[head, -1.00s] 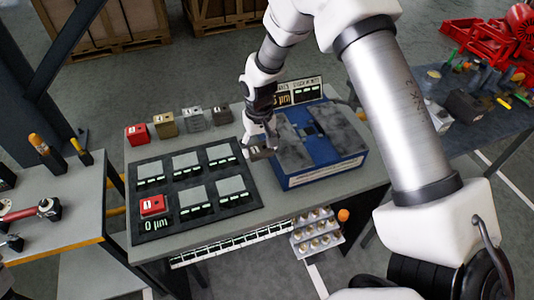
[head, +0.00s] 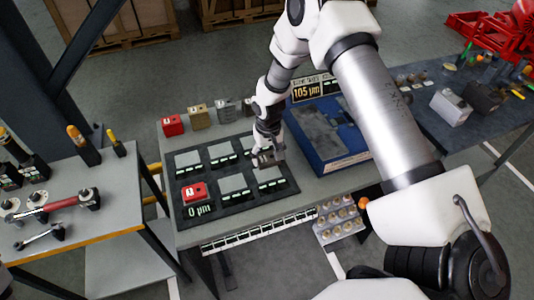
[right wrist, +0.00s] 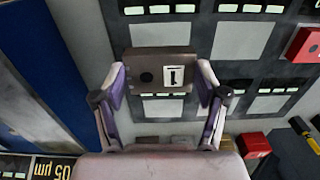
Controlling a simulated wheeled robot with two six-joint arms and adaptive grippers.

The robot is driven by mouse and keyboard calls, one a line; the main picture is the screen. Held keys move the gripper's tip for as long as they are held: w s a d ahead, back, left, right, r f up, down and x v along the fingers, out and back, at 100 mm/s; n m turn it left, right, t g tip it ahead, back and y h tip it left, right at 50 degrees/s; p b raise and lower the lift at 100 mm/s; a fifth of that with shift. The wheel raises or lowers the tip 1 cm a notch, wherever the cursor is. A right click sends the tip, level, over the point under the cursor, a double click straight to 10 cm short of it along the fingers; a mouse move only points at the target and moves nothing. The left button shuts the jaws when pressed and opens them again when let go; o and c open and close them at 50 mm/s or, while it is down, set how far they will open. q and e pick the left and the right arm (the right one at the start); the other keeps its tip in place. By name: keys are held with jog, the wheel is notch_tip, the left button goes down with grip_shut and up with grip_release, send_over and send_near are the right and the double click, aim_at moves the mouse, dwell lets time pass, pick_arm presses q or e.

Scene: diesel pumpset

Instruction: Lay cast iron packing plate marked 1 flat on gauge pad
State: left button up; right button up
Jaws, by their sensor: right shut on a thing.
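The packing plate marked 1 (right wrist: 146,68) is a grey-brown metal block in the right wrist view, its number facing the camera. My right gripper (right wrist: 160,75) is shut on it, one finger at each end. In the head view the right gripper (head: 266,157) holds the plate (head: 270,159) over the right column of a black mat (head: 240,206) with several grey pads (head: 233,184). Whether the plate touches a pad is unclear. I cannot tell which pad is the gauge pad. My left gripper is not in view.
A red block (head: 193,191) sits on the mat by a 0 µm readout. A blue unit (head: 327,139) with grey top stands right, below a 105 µm display (head: 306,92). Several blocks (head: 198,117) line the back edge. A cup tray (head: 340,219) hangs in front.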

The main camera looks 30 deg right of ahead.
aim_at(268, 174)
jog(key=shift+w+a+f, duration=0.1)
jog(key=shift+a+f, duration=0.05)
jog(key=shift+f+b, duration=0.35)
notch_tip(268, 174, down, 3)
jog(key=shift+r+b, duration=0.15)
jog(key=shift+b, duration=0.7)
jog(key=shift+f, duration=0.5)
jog(key=shift+r, duration=0.1)
jog(key=shift+f, duration=0.45)
jog(key=shift+f+b, duration=0.35)
jog(key=shift+b, duration=0.05)
jog(key=o, duration=1.7)
jog(key=shift+r, duration=0.1)
